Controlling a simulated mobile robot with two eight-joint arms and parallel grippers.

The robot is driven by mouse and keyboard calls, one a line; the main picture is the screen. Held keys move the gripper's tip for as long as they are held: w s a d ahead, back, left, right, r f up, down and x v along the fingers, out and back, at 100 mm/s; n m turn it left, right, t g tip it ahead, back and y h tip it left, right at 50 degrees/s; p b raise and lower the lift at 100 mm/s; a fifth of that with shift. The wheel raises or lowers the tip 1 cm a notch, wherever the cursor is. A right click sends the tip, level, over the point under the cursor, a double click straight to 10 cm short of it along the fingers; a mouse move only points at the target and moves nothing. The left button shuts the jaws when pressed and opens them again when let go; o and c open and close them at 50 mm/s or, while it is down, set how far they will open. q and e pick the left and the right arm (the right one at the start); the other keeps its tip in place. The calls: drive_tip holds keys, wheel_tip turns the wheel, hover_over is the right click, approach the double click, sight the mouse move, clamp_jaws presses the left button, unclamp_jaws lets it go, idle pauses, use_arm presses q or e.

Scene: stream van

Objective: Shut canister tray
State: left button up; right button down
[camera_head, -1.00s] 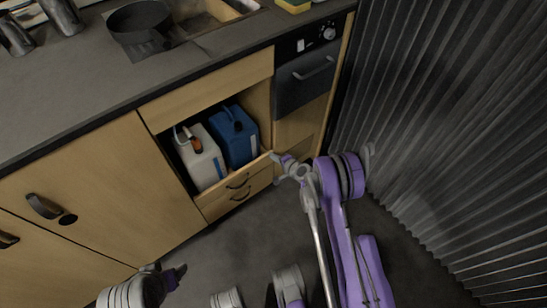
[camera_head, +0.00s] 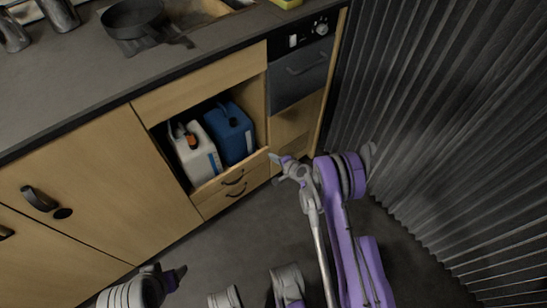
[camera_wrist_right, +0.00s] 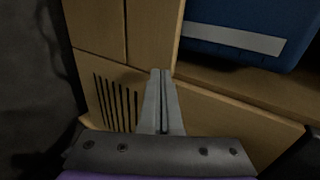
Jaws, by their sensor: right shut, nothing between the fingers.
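The canister tray (camera_head: 208,188) is a low wooden front with a dark handle, in the opening under the worktop. It holds a white canister (camera_head: 197,158) with an orange cap and a blue canister (camera_head: 232,138). The tray front looks nearly in line with the cabinet; any small gap is hard to judge. My right gripper (camera_head: 273,158) is shut and empty at the right end of the tray front. In the right wrist view its fingertips (camera_wrist_right: 161,72) are close to the tray edge; contact is unclear. My left gripper (camera_head: 181,271) is low at the left, away from the tray.
A dark appliance (camera_head: 300,72) is built in to the right. A corrugated wall (camera_head: 430,120) bounds the right side. A pan (camera_head: 135,18) stands on the worktop. The floor (camera_head: 225,255) in front is clear.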

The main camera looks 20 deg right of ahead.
use_arm(q)
drive_tip(key=shift+p+v, duration=1.1)
use_arm(e)
drive_tip(key=v, duration=1)
drive_tip(key=shift+s, duration=0.35)
use_arm(q)
drive_tip(key=shift+d, duration=0.15)
use_arm(e)
drive_tip(key=shift+d, duration=0.15)
